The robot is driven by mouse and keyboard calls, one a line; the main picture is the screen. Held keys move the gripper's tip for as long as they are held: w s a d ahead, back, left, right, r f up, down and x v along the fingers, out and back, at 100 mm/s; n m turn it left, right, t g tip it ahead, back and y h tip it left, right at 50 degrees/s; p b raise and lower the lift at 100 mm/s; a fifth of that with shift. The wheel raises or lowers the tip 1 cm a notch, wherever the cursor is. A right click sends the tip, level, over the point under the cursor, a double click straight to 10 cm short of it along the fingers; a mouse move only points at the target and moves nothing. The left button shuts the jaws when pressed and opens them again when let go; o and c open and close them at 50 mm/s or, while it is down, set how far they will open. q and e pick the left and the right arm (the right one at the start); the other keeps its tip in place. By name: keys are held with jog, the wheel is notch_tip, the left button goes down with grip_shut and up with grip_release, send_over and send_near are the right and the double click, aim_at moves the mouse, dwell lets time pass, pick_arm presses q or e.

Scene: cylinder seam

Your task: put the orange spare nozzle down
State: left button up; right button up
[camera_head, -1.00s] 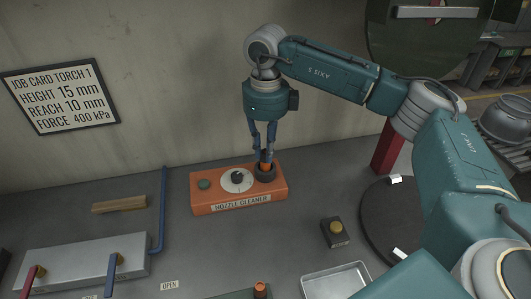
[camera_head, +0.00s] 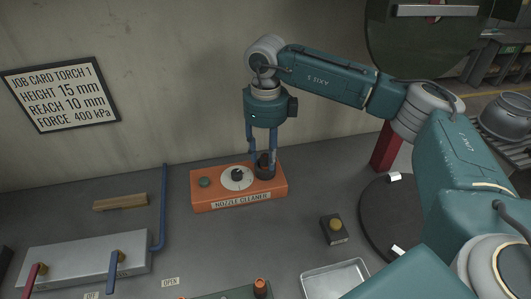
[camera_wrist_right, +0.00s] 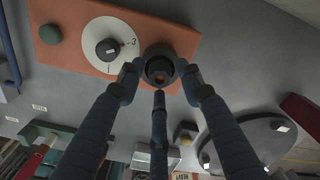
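My right gripper (camera_head: 262,158) points down over the right end of the orange nozzle cleaner (camera_head: 213,202). Its fingers are spread apart around the cleaner's dark round socket (camera_head: 265,171). In the right wrist view the gripper (camera_wrist_right: 158,80) is open, with the socket (camera_wrist_right: 158,57) between its fingers. An orange-brown nozzle end (camera_wrist_right: 159,79) shows inside the socket, and no finger is seen closed on it. Another orange-topped piece (camera_head: 260,285) stands at the bottom edge of the head view. My left gripper is not in view.
The cleaner carries a white dial (camera_head: 237,179) and a green button (camera_head: 204,182). A black box with a yellow button (camera_head: 335,226), a metal tray (camera_head: 334,278) and a dark round plate (camera_head: 372,210) stand to the right. A grey valve block (camera_head: 70,262) is at left.

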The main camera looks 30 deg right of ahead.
aim_at(265, 156)
jog(key=shift+w+r, duration=0.1)
jog(key=shift+r, duration=0.4)
notch_tip(265, 156, up, 11)
jog(key=b, duration=0.3)
